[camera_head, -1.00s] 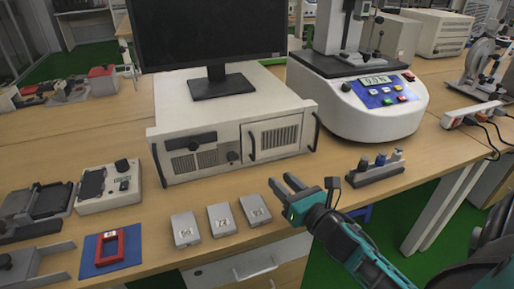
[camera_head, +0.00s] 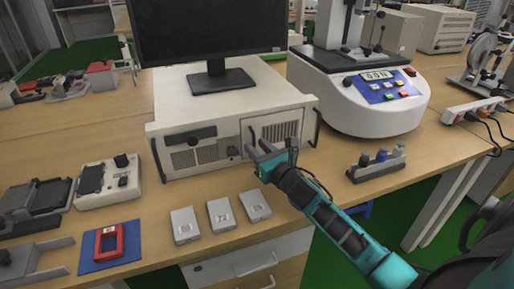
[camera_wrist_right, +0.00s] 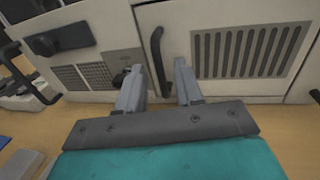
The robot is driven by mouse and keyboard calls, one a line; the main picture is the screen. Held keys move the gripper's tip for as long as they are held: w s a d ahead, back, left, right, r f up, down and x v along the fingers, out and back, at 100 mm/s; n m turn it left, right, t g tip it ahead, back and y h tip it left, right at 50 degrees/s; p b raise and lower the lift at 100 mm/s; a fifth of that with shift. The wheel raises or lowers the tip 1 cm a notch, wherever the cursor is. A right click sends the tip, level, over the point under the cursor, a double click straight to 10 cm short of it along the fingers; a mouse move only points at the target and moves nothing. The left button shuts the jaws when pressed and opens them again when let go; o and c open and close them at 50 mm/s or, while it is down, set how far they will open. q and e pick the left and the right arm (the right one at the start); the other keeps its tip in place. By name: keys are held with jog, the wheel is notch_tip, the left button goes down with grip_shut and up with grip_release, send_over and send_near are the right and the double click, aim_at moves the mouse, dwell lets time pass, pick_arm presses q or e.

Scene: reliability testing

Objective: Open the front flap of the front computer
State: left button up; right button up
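The front computer (camera_head: 192,122) is a white box on the wooden table with a monitor on top. Its front flap (camera_head: 284,123) is the right part of the front face, with a vent grille. In the right wrist view the flap (camera_wrist_right: 213,18) appears shut, with a black curved handle (camera_wrist_right: 158,55) at its left edge. My right gripper (camera_head: 260,153) is just in front of the flap's left side. In the wrist view its two fingers (camera_wrist_right: 160,80) are apart, with the handle between or just beyond their tips; contact cannot be told. My left gripper is not in view.
Three small grey boxes (camera_head: 221,215) lie in front of the computer. A white tester (camera_head: 370,105) stands to the right, with a small rack (camera_head: 376,164) before it. A control box (camera_head: 108,183) and a red frame on a blue mat (camera_head: 110,261) are at left.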

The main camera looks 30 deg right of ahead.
jog(key=shift+w, duration=0.35)
grip_shut()
dwell(1.3)
